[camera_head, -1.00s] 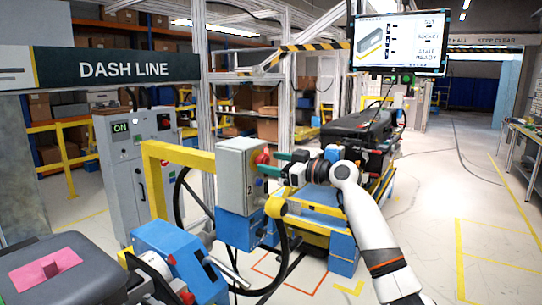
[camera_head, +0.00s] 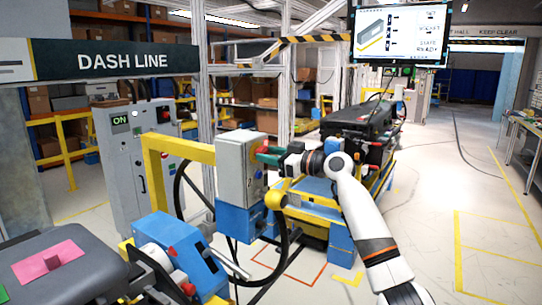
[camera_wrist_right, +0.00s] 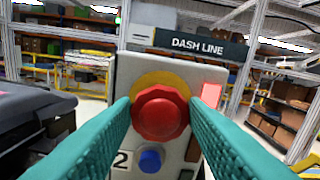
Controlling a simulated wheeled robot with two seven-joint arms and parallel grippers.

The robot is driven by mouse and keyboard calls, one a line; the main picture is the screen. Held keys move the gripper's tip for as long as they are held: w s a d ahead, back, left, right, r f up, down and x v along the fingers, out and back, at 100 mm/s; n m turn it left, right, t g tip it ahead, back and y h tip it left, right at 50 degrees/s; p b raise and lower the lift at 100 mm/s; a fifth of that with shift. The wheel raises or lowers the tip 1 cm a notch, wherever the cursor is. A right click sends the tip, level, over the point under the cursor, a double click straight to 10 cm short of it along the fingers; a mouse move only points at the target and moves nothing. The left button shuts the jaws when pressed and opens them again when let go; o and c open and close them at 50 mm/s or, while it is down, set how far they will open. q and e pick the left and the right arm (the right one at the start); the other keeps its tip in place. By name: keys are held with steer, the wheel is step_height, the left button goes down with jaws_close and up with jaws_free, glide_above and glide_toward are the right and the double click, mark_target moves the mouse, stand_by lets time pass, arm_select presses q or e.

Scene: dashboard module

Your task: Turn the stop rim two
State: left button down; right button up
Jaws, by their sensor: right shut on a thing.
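The stop rim is a red faceted knob (camera_wrist_right: 160,113) on a yellow disc (camera_wrist_right: 160,80), seen face-on in the right wrist view. It sits on the grey control box (camera_head: 232,172), which stands on a blue base. The box face bears a "2" and a blue button (camera_wrist_right: 150,160) below the knob. My right gripper (camera_head: 264,155) is at the box's right side. Its two teal fingers are shut on the knob, one on each side, in the wrist view (camera_wrist_right: 160,108). The fingers mostly hide the knob in the head view. My left gripper is not in view.
A yellow post frame (camera_head: 152,185) and a grey cabinet (camera_head: 122,160) stand left of the box. A black cable (camera_head: 287,235) hangs below it. A black module on a blue and yellow cart (camera_head: 340,230) stands behind my right arm.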

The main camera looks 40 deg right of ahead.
steer(key=m, duration=0.3)
steer(key=shift+d+m, duration=0.15)
steer(key=shift+m, duration=1.55)
steer(key=o, duration=1)
steer(key=shift+b+v, duration=2.25)
steer(key=shift+v, duration=3.7)
